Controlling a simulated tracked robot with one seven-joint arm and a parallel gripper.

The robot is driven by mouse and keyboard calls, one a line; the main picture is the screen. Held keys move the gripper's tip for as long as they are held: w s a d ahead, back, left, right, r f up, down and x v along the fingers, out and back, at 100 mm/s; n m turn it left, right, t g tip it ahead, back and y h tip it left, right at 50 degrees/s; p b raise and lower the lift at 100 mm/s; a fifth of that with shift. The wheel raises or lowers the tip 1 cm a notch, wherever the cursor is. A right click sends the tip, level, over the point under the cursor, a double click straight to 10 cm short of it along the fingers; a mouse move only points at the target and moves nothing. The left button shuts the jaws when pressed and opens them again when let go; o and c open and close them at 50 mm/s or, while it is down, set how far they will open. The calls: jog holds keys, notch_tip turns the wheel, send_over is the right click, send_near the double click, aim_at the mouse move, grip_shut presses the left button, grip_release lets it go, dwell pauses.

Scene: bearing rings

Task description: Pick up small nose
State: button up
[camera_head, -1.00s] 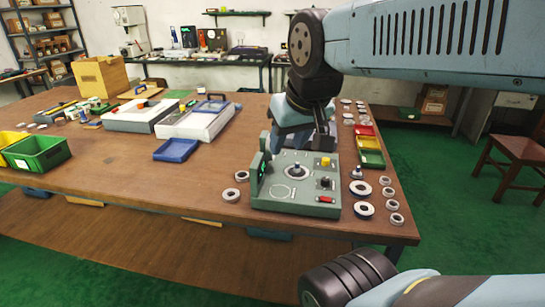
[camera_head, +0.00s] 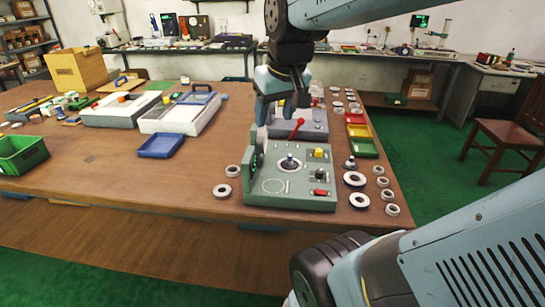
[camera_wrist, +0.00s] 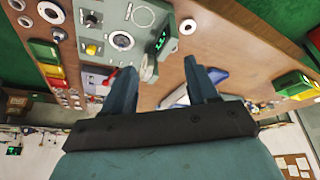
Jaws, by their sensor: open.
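Two small metal nose-like pieces with pointed tops show in the head view. One nose (camera_head: 350,163) stands on the table right of the green-grey device (camera_head: 290,204); it also shows in the wrist view (camera_wrist: 58,35). The other nose (camera_head: 290,162) sits upright on top of the device. I cannot tell which one is the small nose. My gripper (camera_head: 282,112) hangs above and behind the device, apart from both noses. In the wrist view my gripper (camera_wrist: 159,72) is open with nothing between its fingers.
Several bearing rings (camera_head: 355,179) lie right of the device, and two more rings (camera_head: 222,191) at its left. Red, yellow and green trays (camera_head: 364,149) stand behind the right-hand nose. A blue tray (camera_head: 160,146) lies left. The left front of the table is clear.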

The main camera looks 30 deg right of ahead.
jog(key=w+d+f+g, duration=0.1)
jog(key=w+d+f, duration=0.25)
jog(key=w, duration=0.25)
jog(key=w+d+f+g, duration=0.2)
jog(key=w+d, duration=0.2)
jog(key=w, duration=0.2)
jog(key=g, duration=0.2)
send_over(290, 155)
notch_tip(290, 155, down, 9)
jog(key=f, duration=0.8)
jog(key=shift+s+d+f, duration=0.1)
jog(key=shift+d+f, duration=0.15)
jog(key=shift+f, duration=0.15)
jog(key=shift+w+a+f, duration=0.15)
jog(key=shift+f, duration=1.2)
jog(key=shift+w+a+f, duration=0.1)
jog(key=shift+f, duration=1.25)
jog(key=shift+c, duration=0.3)
grip_shut()
